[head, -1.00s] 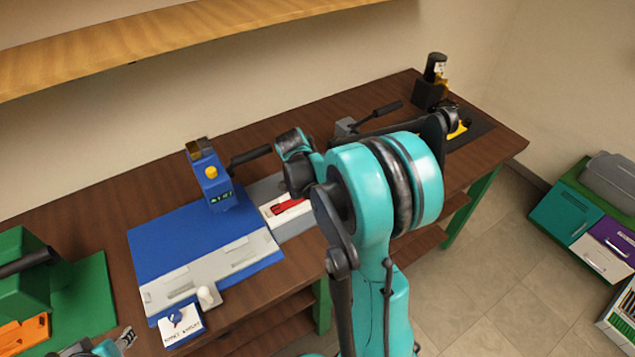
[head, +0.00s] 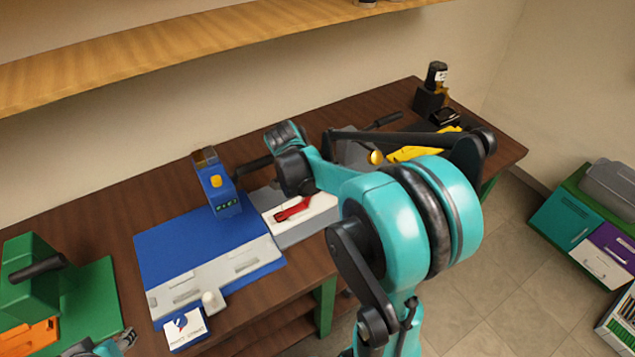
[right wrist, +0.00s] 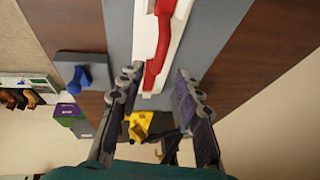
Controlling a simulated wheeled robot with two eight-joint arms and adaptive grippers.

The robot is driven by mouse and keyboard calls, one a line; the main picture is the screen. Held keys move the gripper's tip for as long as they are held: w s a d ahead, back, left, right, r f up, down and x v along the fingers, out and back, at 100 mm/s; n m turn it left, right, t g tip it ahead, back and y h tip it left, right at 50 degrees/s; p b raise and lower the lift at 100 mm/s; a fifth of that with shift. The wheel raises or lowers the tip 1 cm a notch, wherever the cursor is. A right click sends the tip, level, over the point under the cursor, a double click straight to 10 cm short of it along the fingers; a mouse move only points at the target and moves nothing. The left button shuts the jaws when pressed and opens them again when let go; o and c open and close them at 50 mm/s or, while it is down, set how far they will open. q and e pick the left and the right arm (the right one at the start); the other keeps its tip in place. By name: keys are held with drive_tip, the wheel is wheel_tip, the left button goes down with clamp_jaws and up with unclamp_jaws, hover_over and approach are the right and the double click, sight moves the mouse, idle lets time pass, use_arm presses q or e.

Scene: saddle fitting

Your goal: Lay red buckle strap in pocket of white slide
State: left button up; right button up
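The red buckle strap (head: 293,209) lies along the white slide (head: 318,203) on a grey rail right of the blue mat. In the right wrist view the strap (right wrist: 163,45) runs lengthwise over the white slide (right wrist: 180,30), its lower end near the slide's end. I cannot tell whether it is fully seated in the pocket. My right gripper (right wrist: 157,77) is open, its fingers apart on either side of the slide's end, with nothing between the pads. In the head view my arm mostly hides it. My left gripper (head: 125,341) barely shows at the bottom left; its fingers are unclear.
A blue device (head: 217,187) with a yellow button stands left of the slide on the blue mat (head: 160,252). A green machine (head: 35,275) is at far left. A yellow object (head: 425,147) and a black stand (head: 430,100) are at the right end of the table.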

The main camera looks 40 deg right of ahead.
drive_tip(key=s+a+r+n+t+y, duration=0.2)
drive_tip(key=s+a+n, duration=0.4)
drive_tip(key=a+n, duration=0.4)
drive_tip(key=s+a+r+n+t+y, duration=0.2)
drive_tip(key=s+a+r+n+t, duration=0.1)
drive_tip(key=s+a+n, duration=0.4)
drive_tip(key=a+n, duration=0.2)
drive_tip(key=a, duration=0.1)
drive_tip(key=shift+s+a+r+n+t+y+p, duration=0.15)
drive_tip(key=shift+a+r+n+t+y+p, duration=0.15)
drive_tip(key=shift+a+r+n+y+p, duration=0.1)
drive_tip(key=shift+f, duration=0.1)
